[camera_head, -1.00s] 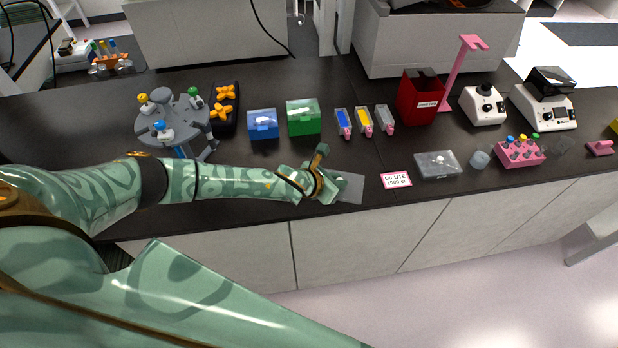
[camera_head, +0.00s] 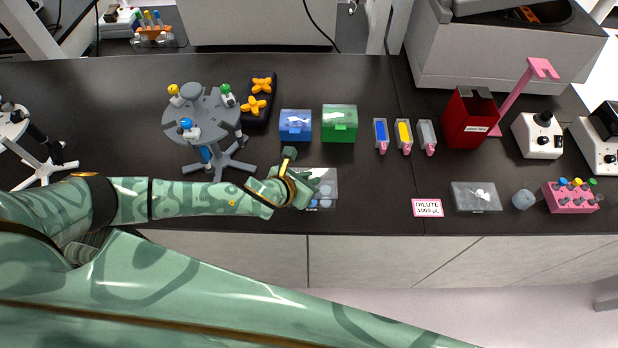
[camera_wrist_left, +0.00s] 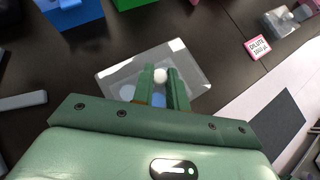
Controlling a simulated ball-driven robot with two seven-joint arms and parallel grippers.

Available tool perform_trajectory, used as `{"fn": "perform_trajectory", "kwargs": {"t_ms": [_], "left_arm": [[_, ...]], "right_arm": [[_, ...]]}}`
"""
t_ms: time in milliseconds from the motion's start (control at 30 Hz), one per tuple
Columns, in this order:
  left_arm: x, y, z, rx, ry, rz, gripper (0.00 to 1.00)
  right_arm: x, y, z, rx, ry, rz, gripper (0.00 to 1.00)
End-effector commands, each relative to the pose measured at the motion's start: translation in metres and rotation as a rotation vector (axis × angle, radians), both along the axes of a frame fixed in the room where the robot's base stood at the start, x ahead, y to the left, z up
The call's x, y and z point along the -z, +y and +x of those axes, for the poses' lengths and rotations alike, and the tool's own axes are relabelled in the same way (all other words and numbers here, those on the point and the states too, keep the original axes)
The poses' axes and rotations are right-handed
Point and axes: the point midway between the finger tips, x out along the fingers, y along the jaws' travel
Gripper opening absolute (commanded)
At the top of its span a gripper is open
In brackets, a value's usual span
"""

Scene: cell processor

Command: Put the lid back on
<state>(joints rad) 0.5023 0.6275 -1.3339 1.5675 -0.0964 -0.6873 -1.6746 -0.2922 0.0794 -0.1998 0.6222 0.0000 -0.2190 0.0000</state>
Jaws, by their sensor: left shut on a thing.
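My left gripper (camera_head: 305,187) is shut on the white knob of a clear lid (camera_head: 328,178) near the front of the bench. The left wrist view shows the fingers (camera_wrist_left: 162,88) on both sides of the round knob (camera_wrist_left: 161,76). My fingers hide part of both. My right gripper is not in view.
A blue box (camera_head: 296,126) and a green box (camera_head: 340,124) stand behind. A grey tube stand (camera_head: 203,118) is at the left. A DILUTE card (camera_head: 427,208) and another clear tray (camera_head: 476,203) lie right. The bench between plate and card is clear.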

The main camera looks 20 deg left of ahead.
Motion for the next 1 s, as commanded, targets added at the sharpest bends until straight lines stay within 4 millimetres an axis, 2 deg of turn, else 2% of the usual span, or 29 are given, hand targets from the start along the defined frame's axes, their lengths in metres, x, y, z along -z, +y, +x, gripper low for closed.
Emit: {"fn": "perform_trajectory", "kwargs": {"t_ms": [100, 167, 333, 500, 700, 1000], "left_arm": [[0.0, 0.0, 0.0, 0.0, 0.0, 0.0, 0.0], [0.0, 0.0, 0.0, 0.0, 0.0, 0.0, 0.0], [-0.002, 0.0, 0.0, 0.01, 0.0, 0.001, 0.0], [0.019, 0.0, 0.0, 0.011, 0.002, -0.002, 0.0], [0.04, 0.0, 0.0, 0.011, 0.0, -0.001, 0.0], [0.042, 0.0, 0.0, 0.011, -0.001, 0.0, 0.0]], "right_arm": [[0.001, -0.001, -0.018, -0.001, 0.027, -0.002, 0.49], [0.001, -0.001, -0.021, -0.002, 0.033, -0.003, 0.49], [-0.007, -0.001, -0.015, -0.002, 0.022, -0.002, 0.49], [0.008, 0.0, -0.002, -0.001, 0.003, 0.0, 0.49], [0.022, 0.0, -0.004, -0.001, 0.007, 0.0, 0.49], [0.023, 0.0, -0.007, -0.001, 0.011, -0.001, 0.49]]}}
